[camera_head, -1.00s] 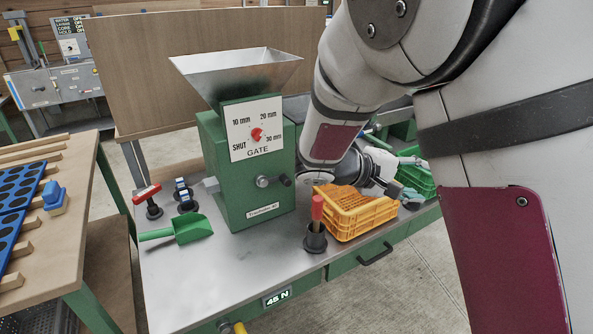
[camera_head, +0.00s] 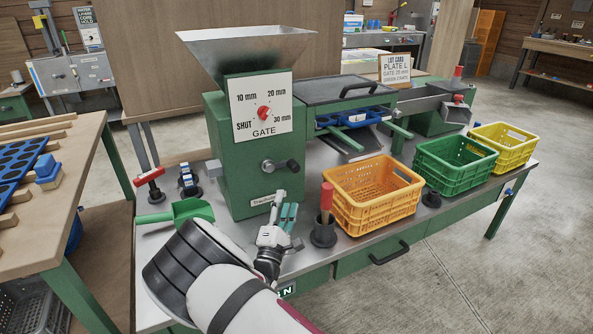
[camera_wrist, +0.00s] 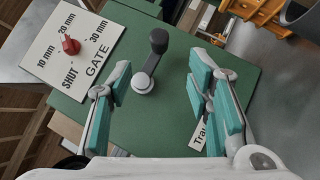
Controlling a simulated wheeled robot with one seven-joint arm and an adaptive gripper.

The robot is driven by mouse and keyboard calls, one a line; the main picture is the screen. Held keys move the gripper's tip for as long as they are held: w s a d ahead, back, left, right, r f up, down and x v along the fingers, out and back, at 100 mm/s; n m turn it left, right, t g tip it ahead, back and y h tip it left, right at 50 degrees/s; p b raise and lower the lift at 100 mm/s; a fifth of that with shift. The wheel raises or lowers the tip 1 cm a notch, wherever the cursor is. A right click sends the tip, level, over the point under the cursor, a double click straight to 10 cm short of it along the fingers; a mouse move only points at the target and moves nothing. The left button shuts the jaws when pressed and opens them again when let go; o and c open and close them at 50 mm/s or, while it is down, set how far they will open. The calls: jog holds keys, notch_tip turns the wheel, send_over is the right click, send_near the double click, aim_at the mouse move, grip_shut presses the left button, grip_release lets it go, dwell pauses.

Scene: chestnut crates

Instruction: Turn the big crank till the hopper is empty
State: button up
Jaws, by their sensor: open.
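The steel hopper (camera_head: 245,52) sits on top of a green machine (camera_head: 238,150); its contents are not visible. A crank (camera_head: 283,166) with a silver hub and a dark handle is on the machine's front. It shows between my fingers in the wrist view (camera_wrist: 149,60), with the handle beyond the hub. The gate dial (camera_head: 263,112) has a red knob and marks SHUT, 10, 20 and 30 mm; its exact setting is hard to read. My gripper (camera_head: 288,215) is open, with teal finger pads, below and in front of the crank. In the wrist view my gripper (camera_wrist: 162,92) is empty.
Orange (camera_head: 372,205), green (camera_head: 455,165) and yellow (camera_head: 500,147) crates line the bench's right. A red-handled tool (camera_head: 326,205) stands in a black holder right of my gripper. A green scoop (camera_head: 180,212) lies left. A lot card (camera_head: 396,69) reads Plate L, gate 20 mm.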

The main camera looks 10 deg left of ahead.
aim_at(294, 167)
jog(key=b+x, duration=0.3)
jog(key=x, duration=1)
jog(key=shift+w+r, duration=0.1)
jog(key=shift+w, duration=0.25)
jog(key=shift+c, duration=0.2)
grip_shut()
